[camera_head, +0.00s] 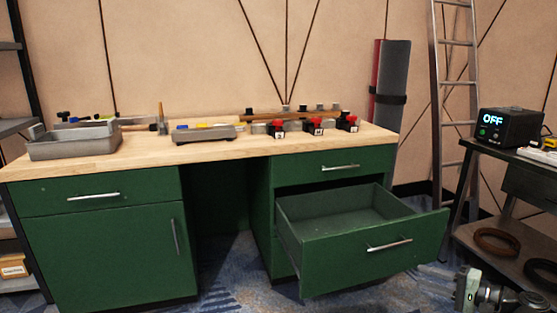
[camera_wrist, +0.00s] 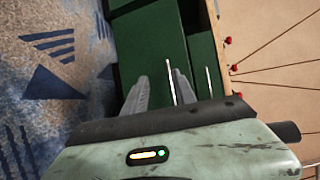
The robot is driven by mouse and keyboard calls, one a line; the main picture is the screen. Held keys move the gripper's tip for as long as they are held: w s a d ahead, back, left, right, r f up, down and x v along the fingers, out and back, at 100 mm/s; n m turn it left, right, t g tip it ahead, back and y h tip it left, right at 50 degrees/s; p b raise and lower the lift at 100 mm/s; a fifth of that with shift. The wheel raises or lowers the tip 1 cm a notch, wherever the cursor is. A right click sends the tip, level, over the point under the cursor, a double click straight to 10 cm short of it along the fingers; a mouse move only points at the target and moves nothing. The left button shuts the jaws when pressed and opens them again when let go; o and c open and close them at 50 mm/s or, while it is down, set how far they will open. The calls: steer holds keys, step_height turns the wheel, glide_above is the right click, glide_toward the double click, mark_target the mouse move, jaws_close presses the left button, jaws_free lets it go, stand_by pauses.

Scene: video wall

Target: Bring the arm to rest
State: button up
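My gripper (camera_head: 438,277) is low at the bottom right in the head view, beside and below the open green drawer (camera_head: 345,262). In the wrist view my gripper (camera_wrist: 158,82) points toward the green desk front. Its two grey fingers are apart with nothing held between them. A thin metal handle (camera_wrist: 170,84) shows past the right finger, seemingly beyond it. The drawer is pulled well out and looks empty. Its handle (camera_head: 390,245) is free of the gripper. Most of my arm is outside the head view.
A wooden-topped green desk (camera_head: 190,153) carries a grey tray (camera_head: 75,142), a scale-like device (camera_head: 203,133) and red-black items (camera_head: 315,127). A ladder (camera_head: 440,120) leans at the back right. A side bench (camera_head: 515,155) holds a box reading OFF (camera_head: 510,127). Carpet (camera_head: 230,275) is open below.

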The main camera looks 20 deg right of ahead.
steer(key=w+a+n+g+y+p, duration=0.1)
steer(key=w+a+n+g+p, duration=0.1)
steer(key=w+a, duration=0.5)
steer(key=w+a+r+n+g+y+p, duration=0.1)
steer(key=w+a+n+g+y+p, duration=0.15)
steer(key=a, duration=0.85)
steer(key=w+a+n+g+y+p, duration=0.1)
steer(key=w+a+n+g, duration=0.2)
steer(key=a, duration=0.7)
steer(key=s+a+f+n+g+h+p, duration=0.1)
steer(key=a+f+n+g+h+p, duration=0.25)
steer(key=a, duration=0.65)
steer(key=s+a+f+n+g+h+p, duration=0.1)
steer(key=a+f+n+g+h+p, duration=0.3)
steer(key=a, duration=0.6)
steer(key=d+m+t+h, duration=0.1)
steer(key=d+m+h, duration=0.1)
steer(key=d+h, duration=0.45)
step_height(320, 180, up, 36)
steer(key=d+y+p, duration=0.1)
steer(key=p, duration=3.4)
steer(key=shift+w+f+y, duration=0.15)
steer(key=shift+y, duration=0.2)
